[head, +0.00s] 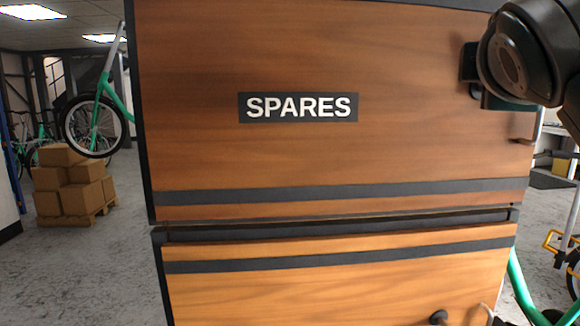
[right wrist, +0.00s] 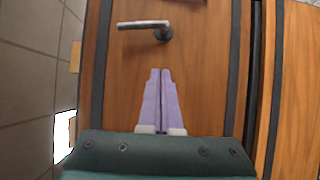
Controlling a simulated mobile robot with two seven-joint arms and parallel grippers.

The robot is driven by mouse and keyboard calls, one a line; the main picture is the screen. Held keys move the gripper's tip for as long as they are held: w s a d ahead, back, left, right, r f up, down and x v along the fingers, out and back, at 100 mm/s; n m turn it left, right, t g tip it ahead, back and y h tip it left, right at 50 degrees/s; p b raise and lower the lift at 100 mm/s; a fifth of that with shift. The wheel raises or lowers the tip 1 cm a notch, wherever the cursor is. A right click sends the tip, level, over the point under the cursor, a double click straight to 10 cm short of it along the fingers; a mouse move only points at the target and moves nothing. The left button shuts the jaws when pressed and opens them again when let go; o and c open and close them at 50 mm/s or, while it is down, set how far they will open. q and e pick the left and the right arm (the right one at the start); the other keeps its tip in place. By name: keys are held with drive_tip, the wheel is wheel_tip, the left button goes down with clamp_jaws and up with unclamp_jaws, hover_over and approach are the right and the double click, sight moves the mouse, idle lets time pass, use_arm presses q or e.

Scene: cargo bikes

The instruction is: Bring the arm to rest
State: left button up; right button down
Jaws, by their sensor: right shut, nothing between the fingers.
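My right gripper (right wrist: 161,72) shows in the right wrist view with its two purple fingers together and nothing between them. The fingers point at a wooden panel (right wrist: 200,85); I cannot tell how far off it is. A lever handle (right wrist: 145,25) with a dark round base is on that panel, beyond the fingertips. In the head view, my right arm comes in at the upper right, in front of the right edge of a large wooden cabinet (head: 330,150) labelled SPARES. The right fingers are not visible there. My left gripper is in neither view.
The cabinet fills the middle of the head view; a dark gap parts its upper panel from a lower panel (head: 330,290). Cardboard boxes (head: 75,190) stand on a pallet at left, below a bicycle wheel (head: 93,126). Grey floor (head: 90,265) is open at left.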

drive_tip(key=s+a+f+m+g+y+p, duration=0.1)
drive_tip(key=s+a+f+m+g+y, duration=0.2)
drive_tip(key=s+f, duration=0.75)
drive_tip(key=s+a+f+m+g+y+p, duration=0.1)
drive_tip(key=s+f+m+g+y, duration=0.45)
drive_tip(key=f, duration=0.75)
drive_tip(key=s+a+f+g+p, duration=0.1)
drive_tip(key=s+a+f, duration=0.1)
drive_tip(key=s, duration=0.4)
drive_tip(key=s+a+f+g, duration=0.1)
drive_tip(key=s+f+g, duration=0.1)
drive_tip(key=s, duration=0.4)
wheel_tip(320, 180, up, 38)
drive_tip(key=s+m+p, duration=0.1)
drive_tip(key=s+p, duration=0.1)
drive_tip(key=p, duration=3.6)
drive_tip(key=shift+a+f, duration=0.25)
drive_tip(key=shift+a, duration=0.15)
drive_tip(key=shift+s+m+y, duration=0.1)
drive_tip(key=shift+m+y, duration=0.15)
